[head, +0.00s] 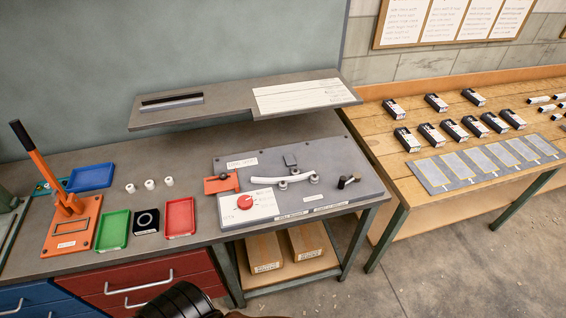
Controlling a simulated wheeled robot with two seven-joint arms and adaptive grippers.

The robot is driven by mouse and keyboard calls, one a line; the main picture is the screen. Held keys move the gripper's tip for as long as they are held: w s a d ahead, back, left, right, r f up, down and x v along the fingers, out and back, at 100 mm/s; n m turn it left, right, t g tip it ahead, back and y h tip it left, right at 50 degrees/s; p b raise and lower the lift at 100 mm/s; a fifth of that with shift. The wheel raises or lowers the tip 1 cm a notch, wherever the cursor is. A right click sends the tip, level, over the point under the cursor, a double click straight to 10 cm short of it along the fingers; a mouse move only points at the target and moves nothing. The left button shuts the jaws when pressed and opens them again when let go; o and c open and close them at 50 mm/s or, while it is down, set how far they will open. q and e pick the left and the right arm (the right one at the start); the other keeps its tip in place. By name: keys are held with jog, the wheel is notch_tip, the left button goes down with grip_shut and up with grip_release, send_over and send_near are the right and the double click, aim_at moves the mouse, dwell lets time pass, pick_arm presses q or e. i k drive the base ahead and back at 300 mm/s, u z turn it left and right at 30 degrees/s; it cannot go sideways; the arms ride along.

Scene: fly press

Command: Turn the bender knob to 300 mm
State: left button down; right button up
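The bender is a grey plate (335,157) on the right part of the bench. Its round red knob (245,202) sits on a white dial panel (262,207) at the plate's front left. The dial's marks and the knob's pointer are too small to read. A white curved strip (264,180) lies across the plate among grey posts. An orange-red block (221,184) sits behind the knob. Nothing touches the knob. No fingertips of either gripper show; only a black rounded part of mine is at the bottom edge.
A raised grey shelf (215,110) overhangs the bench behind the bender. An orange lever press (70,215), a green tray (113,230), a red tray (180,217) and a blue tray (91,177) stand to the left. A wooden table (390,150) with black boxes is at the right.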

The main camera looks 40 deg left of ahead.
aim_at(245, 203)
jog(key=u, duration=0.95)
